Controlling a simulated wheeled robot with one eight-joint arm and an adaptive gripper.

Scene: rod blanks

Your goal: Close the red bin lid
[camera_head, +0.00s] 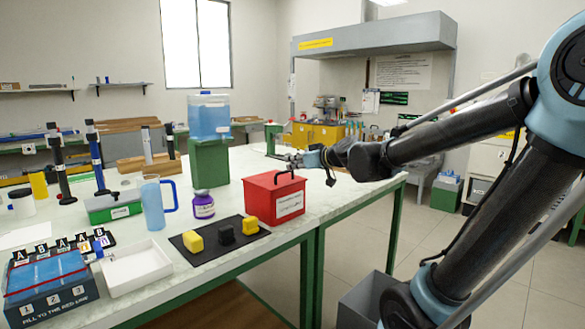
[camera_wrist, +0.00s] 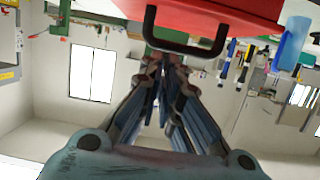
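The red bin (camera_head: 273,200) is a box with a white label on its front, standing near the right end of the table. Its red lid (camera_head: 262,182) appears flat over the top; I see no clear gap, but a small one would be hard to tell. The lid has a black arched handle (camera_head: 283,172).
A water tank (camera_head: 208,117) on a green stand (camera_head: 209,162) is behind. The table's front edge is close to the bin.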

